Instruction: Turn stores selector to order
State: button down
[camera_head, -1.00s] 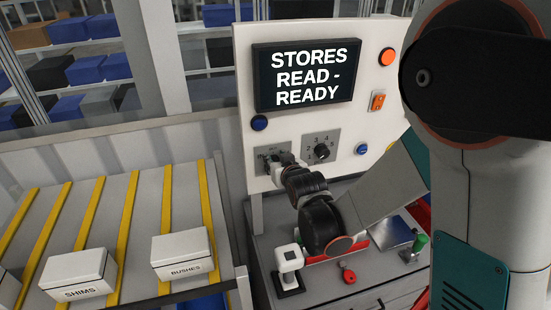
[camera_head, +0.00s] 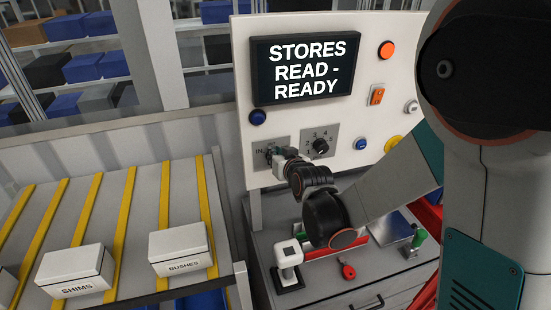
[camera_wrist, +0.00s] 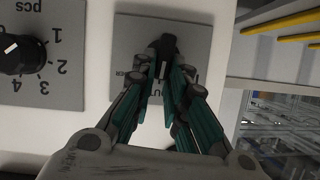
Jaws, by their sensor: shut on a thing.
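The stores selector is a black knob (camera_wrist: 165,45) on a grey plate (camera_wrist: 131,28) in the wrist view. My gripper (camera_wrist: 163,68) is shut on this knob, with its teal-sided fingers on either side of it. A white mark shows between the fingertips. Lettering on the plate is partly covered by the fingers. In the head view, my gripper (camera_head: 277,155) reaches the left plate (camera_head: 257,146) low on the white panel, where "IN" shows left of the knob. The knob's setting cannot be told. The screen (camera_head: 301,69) reads "STORES READ - READY".
A numbered black dial (camera_head: 320,146) sits close right of the selector. The white panel (camera_head: 245,95) also carries blue buttons, an orange button (camera_head: 386,50) and an orange switch (camera_head: 377,95). A white-topped device (camera_head: 288,255) stands below my arm. Boxes marked SHIMS (camera_head: 75,272) and BUSHES (camera_head: 180,248) lie left.

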jog(key=m+y+b, duration=0.1)
jog(key=m+b, duration=0.1)
jog(key=b, duration=0.1)
jog(key=d+f+m+y+b, duration=0.1)
jog(key=m+y+b, duration=0.1)
jog(key=m+b, duration=0.1)
jog(key=d+m+y+b, duration=0.1)
jog(key=m+b, duration=0.1)
jog(key=b, duration=0.1)
jog(key=shift+w+f+m+y+b, duration=0.2)
jog(key=shift+f+m+y+b, duration=0.1)
jog(key=shift+y+b, duration=0.1)
jog(key=shift+r, duration=0.1)
dwell(0.3)
jog(key=c, duration=1.6)
grip_release()
jog(key=v, duration=1.2)
